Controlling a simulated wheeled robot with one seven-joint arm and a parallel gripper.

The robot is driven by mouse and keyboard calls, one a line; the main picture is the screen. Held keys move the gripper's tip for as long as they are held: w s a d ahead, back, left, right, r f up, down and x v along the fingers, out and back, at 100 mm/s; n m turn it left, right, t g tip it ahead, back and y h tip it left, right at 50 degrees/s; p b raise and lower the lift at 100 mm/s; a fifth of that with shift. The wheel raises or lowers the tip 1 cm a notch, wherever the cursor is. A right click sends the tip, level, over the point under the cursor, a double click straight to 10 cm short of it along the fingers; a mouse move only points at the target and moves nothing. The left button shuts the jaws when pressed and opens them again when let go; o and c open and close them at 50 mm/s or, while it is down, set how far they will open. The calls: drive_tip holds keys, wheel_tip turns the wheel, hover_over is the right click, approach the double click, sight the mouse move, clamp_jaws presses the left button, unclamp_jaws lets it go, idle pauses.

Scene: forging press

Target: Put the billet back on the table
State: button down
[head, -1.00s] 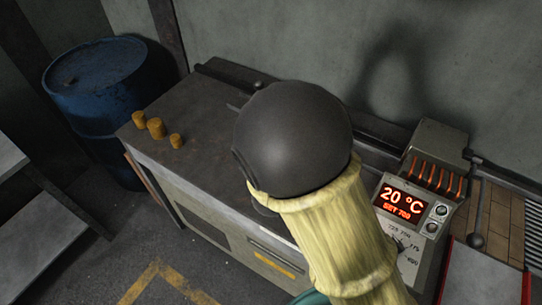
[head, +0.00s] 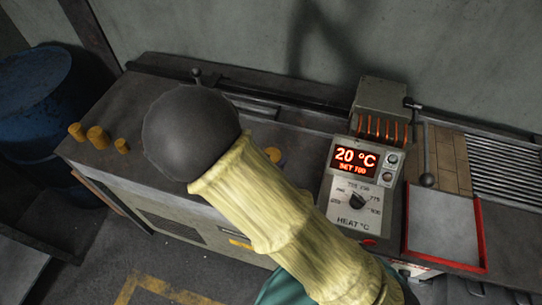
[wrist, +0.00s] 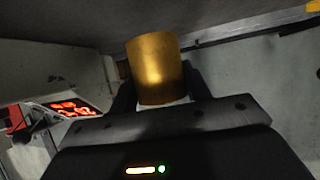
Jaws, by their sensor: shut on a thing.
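My gripper (wrist: 160,92) is shut on a brass-coloured cylindrical billet (wrist: 157,66), with a dark finger on each side of it. In the head view my dark round arm joint and cream sleeve hide the gripper. The grey metal table (head: 165,95) lies beneath and behind my arm. In the wrist view a grey surface fills the top, apart from the billet.
A red-rimmed tray (head: 482,235) is farther right. A dark rail (head: 300,118) runs along the back wall. A blue drum (head: 35,100) stands left. The table's left part behind the billets is clear.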

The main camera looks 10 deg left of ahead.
drive_tip(key=shift+f, duration=1.9)
drive_tip(key=shift+f, duration=0.1)
drive_tip(key=c, duration=0.7)
unclamp_jaws()
drive_tip(key=shift+o, duration=0.2)
drive_tip(key=shift+f, duration=0.1)
drive_tip(key=shift+s+r, duration=0.1)
drive_tip(key=shift+r, duration=0.1)
drive_tip(key=v, duration=1.2)
drive_tip(key=shift+d, duration=0.1)
